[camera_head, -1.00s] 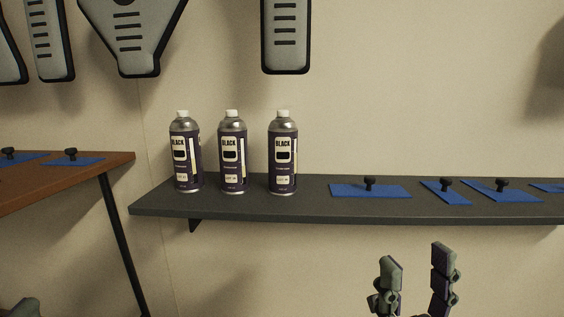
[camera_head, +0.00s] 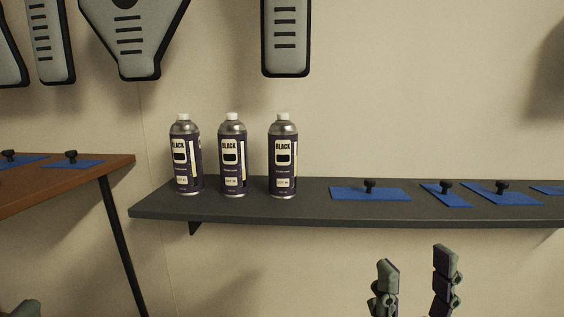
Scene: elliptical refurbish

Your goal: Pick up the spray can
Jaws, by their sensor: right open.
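Three matching spray cans with white caps and dark purple labels reading BLACK stand upright on the left part of a dark grey wall shelf (camera_head: 270,211). They are the left can (camera_head: 186,157), the middle can (camera_head: 232,157) and the right can (camera_head: 283,157). My right gripper (camera_head: 414,262) is open and empty, its fingers pointing up. It shows below the shelf, lower in the picture and right of the cans, apart from them. A small part of my left arm (camera_head: 20,308) shows at the bottom left corner; its fingers are out of view.
Several blue sheets with black knobs lie on the shelf right of the cans, the nearest blue sheet (camera_head: 345,193) close by. A brown table (camera_head: 60,182) stands at left. Grey slotted panels (camera_head: 286,40) hang above.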

